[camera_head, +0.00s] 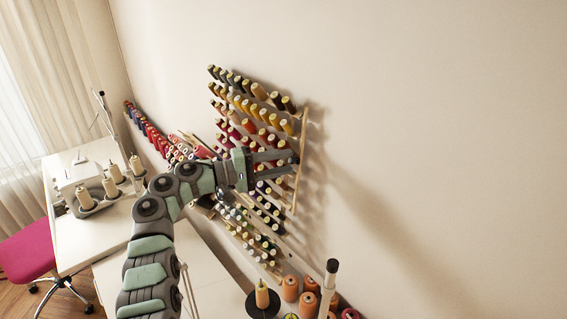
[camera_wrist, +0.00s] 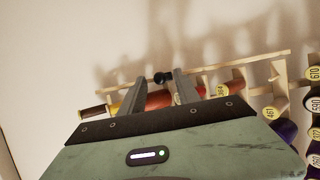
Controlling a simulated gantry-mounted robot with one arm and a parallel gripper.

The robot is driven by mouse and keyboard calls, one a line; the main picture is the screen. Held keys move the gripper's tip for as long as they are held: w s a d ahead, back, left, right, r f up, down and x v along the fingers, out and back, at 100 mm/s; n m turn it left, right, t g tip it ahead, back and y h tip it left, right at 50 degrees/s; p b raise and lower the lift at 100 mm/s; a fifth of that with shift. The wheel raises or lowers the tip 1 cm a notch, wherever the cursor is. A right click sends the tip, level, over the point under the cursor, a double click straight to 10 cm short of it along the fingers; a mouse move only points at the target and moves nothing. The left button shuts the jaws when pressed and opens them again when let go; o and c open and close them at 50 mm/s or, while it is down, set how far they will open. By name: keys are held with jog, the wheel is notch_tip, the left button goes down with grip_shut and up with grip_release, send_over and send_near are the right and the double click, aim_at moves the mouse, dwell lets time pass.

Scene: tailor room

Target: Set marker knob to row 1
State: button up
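The marker knob (camera_wrist: 162,79) is a small dark round knob in the wrist view, by the wooden side rail (camera_wrist: 206,74) of the thread rack. My gripper (camera_wrist: 158,83) is open, with one grey finger on each side of the knob in that view. The knob looks nearer the right finger; I cannot tell whether they touch. In the head view my gripper (camera_head: 284,163) reaches the rack's right edge, about mid-height, and I cannot make out the knob. Row labels are not readable there.
The wall rack carries many thread spools (camera_head: 268,118) on pegs close around my gripper. Labelled spools (camera_wrist: 273,113) stand at right in the wrist view. Bare wall (camera_head: 440,120) lies right of the rack.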

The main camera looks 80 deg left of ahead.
jog(key=s+b, duration=0.2)
jog(key=s, duration=0.8)
jog(key=shift+s+d, duration=0.2)
jog(key=shift+d, duration=0.05)
jog(key=shift+f, duration=0.1)
